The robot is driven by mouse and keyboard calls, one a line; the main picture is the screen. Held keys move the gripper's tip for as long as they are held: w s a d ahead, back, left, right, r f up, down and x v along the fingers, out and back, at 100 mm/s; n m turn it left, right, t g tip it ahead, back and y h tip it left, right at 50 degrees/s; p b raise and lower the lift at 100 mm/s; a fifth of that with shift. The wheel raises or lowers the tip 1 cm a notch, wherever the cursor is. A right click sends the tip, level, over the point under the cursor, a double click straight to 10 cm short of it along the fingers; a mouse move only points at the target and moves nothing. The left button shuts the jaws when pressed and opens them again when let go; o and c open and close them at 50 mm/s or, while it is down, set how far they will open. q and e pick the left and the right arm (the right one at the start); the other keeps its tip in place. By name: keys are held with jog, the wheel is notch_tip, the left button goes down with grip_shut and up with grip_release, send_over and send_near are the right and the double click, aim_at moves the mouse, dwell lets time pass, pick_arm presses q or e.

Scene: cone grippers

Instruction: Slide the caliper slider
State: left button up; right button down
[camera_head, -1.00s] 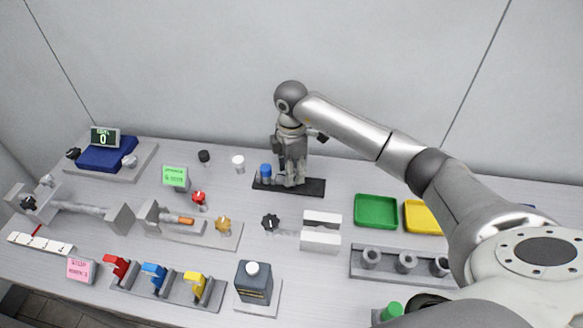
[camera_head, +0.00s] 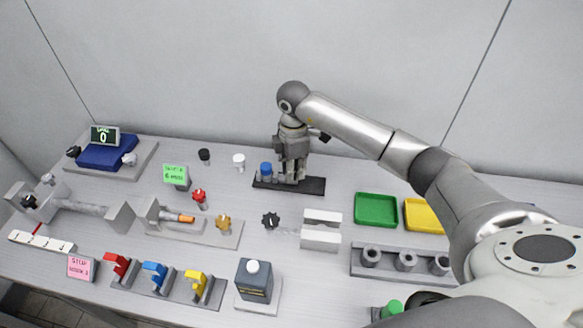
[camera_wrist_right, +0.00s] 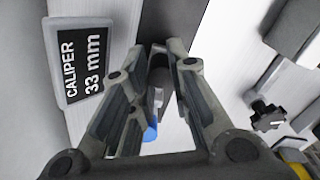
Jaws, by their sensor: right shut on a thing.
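The caliper is a dark flat bar (camera_head: 316,187) at the back middle of the table in the head view, with an upright blue cylinder (camera_head: 265,169) at its left end. My right gripper (camera_head: 292,178) points down onto the bar, just right of the blue cylinder. In the right wrist view my right gripper (camera_wrist_right: 160,105) is shut on a small grey slider (camera_wrist_right: 157,92), largely hidden between the fingers. The blue cylinder (camera_wrist_right: 150,132) shows beside it. A black display (camera_wrist_right: 82,63) there reads CALIPER 33 mm. My left gripper is not in view.
A green tray (camera_head: 376,210) and a yellow tray (camera_head: 424,216) stand right of the bar. A black star knob (camera_head: 271,221) and a grey slotted block (camera_head: 320,238) stand in front. White and black knobs are to the left. The wall is close behind.

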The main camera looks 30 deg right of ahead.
jog(key=shift+s+d, duration=0.55)
jog(key=shift+d, duration=0.3)
jog(key=c, duration=1.3)
grip_release()
jog(key=shift+s+d, duration=0.1)
jog(key=shift+r, duration=0.3)
notch_tip(320, 180, up, 11)
jog(key=shift+r, duration=0.2)
